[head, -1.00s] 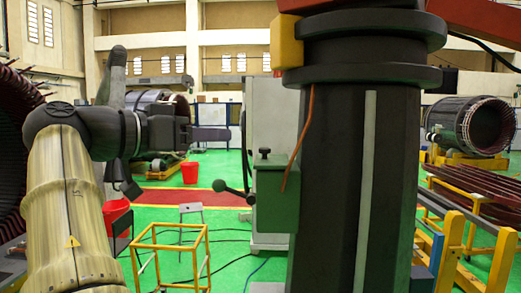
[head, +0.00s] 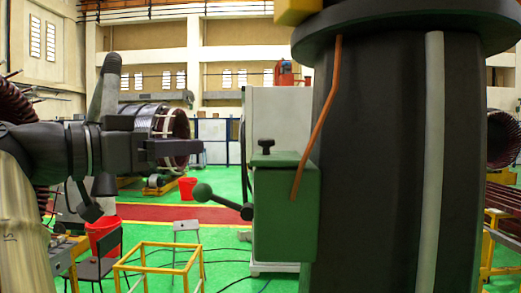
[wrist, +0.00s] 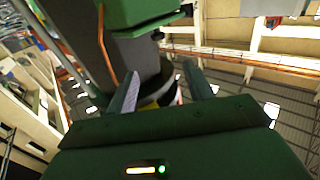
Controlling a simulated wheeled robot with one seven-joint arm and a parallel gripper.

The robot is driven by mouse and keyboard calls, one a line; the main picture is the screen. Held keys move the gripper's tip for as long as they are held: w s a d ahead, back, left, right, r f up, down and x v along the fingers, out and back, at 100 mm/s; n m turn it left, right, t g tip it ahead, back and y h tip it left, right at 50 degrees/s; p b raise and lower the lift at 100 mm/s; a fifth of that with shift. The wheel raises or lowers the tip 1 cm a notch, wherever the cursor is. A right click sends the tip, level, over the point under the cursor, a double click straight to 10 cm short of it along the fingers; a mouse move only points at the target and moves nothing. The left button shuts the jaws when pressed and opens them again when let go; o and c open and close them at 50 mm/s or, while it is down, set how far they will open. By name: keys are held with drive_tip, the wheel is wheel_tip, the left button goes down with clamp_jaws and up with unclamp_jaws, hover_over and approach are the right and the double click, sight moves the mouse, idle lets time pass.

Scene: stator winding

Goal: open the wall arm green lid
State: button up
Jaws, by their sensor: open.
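The green box (head: 285,212) of the wall arm is fixed to the left side of the thick black column (head: 375,160). Its green lid (head: 283,160) lies closed on top, with a small black knob (head: 264,146) on it. A lever with a ball end (head: 203,192) sticks out to the left. My gripper (head: 190,148) is open and empty, left of the box, at about knob height and apart from it. In the wrist view, my gripper's two fingers (wrist: 163,88) are spread, and the green box (wrist: 135,12) shows at the top edge.
An orange cable (head: 317,115) runs down the column to the box. A grey cabinet (head: 277,125) stands behind the box. A yellow frame (head: 158,262), a stool (head: 186,228) and red buckets (head: 188,188) stand on the green floor. Air between gripper and box is clear.

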drive_tip(key=p, duration=0.2)
approach(260, 144)
drive_tip(key=x, duration=1)
drive_tip(key=shift+r, duration=0.35)
clamp_jaws()
